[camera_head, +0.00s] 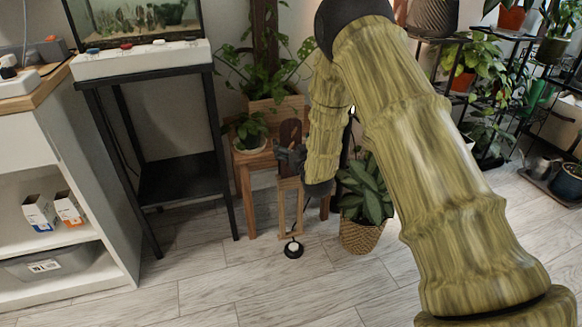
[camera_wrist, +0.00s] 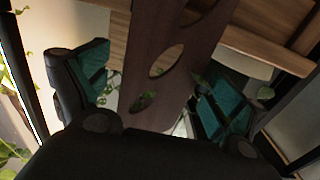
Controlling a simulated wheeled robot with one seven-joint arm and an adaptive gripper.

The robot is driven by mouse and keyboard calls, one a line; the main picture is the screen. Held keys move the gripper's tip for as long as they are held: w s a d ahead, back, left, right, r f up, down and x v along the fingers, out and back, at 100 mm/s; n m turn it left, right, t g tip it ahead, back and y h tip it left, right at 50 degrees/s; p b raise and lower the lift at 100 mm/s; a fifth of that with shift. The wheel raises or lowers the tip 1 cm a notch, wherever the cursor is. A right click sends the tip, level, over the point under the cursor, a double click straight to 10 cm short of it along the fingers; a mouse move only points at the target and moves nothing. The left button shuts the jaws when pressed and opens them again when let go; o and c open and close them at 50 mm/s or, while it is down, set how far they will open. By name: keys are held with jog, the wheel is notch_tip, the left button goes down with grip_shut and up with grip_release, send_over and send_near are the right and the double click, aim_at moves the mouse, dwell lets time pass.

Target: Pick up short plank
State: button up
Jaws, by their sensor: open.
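A dark brown plank with oval holes (camera_wrist: 165,62), which I take to be the short plank, rises between my fingers in the wrist view. In the head view it shows as a dark upright strip (camera_head: 291,131) in front of the wooden stool. My gripper (camera_head: 291,155) is open around it, with one teal-padded finger on each side of the plank in the wrist view (camera_wrist: 157,88). Some room shows between the left finger and the plank. The right finger looks close to it; I cannot tell if they touch. The plank's lower end is hidden.
A wooden stool (camera_head: 245,176) with potted plants stands behind my gripper. A narrow light wood frame (camera_head: 281,210) and a small black-and-white round thing (camera_head: 293,249) are below it. A woven plant basket (camera_head: 360,237) is close on the right, a black stand (camera_head: 223,160) left. Front floor is clear.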

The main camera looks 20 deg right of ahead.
jog(key=shift+w, duration=0.65)
jog(key=shift+c, duration=0.2)
jog(key=c, duration=1.5)
